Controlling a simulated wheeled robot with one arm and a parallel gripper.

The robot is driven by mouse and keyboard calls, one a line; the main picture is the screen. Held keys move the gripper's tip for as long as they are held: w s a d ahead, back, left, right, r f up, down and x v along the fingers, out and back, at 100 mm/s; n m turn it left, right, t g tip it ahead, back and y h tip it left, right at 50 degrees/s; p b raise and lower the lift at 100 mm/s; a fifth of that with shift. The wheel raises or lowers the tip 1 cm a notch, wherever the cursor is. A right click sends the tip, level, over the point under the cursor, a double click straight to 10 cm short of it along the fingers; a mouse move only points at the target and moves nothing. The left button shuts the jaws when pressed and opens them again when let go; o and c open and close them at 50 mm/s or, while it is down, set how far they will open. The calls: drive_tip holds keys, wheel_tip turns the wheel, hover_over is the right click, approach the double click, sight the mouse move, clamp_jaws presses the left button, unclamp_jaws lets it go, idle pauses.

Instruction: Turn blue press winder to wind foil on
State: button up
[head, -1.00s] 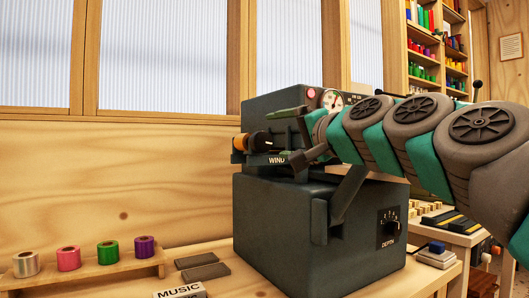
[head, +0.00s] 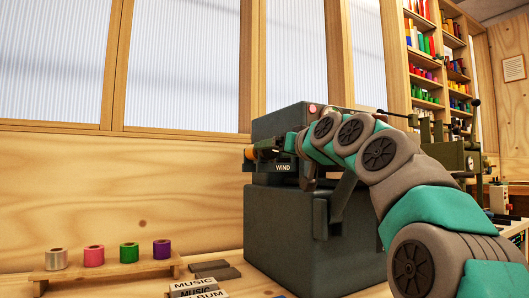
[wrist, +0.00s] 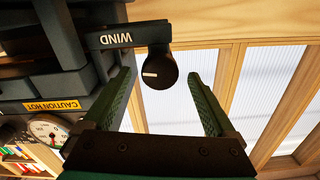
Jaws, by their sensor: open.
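The press (head: 300,235) is a dark blue-grey block in the head view. In the wrist view the winder is a round dark knob (wrist: 160,68) with a white line, beside the WIND label (wrist: 116,39). In the head view my gripper (head: 291,144) is at the winder, and the knob is hidden.
A wooden stand (head: 110,270) holds silver, pink, green and purple foil rolls at left. A CAUTION HOT label (wrist: 52,105) and a dial gauge (wrist: 46,130) show in the wrist view.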

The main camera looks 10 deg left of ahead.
sight(267, 150)
drive_tip(key=x, duration=0.4)
drive_tip(key=shift+p, duration=0.4)
drive_tip(key=shift+w+a+r, duration=0.1)
drive_tip(key=shift+w+a, duration=0.1)
drive_tip(key=shift+w, duration=0.15)
drive_tip(key=shift+w+a+p, duration=0.3)
drive_tip(key=shift+w+a, duration=0.1)
drive_tip(key=shift+w, duration=0.2)
drive_tip(key=c, duration=1.4)
drive_tip(key=m+p, duration=0.3)
drive_tip(key=m, duration=0.1)
drive_tip(key=shift+s, duration=0.1)
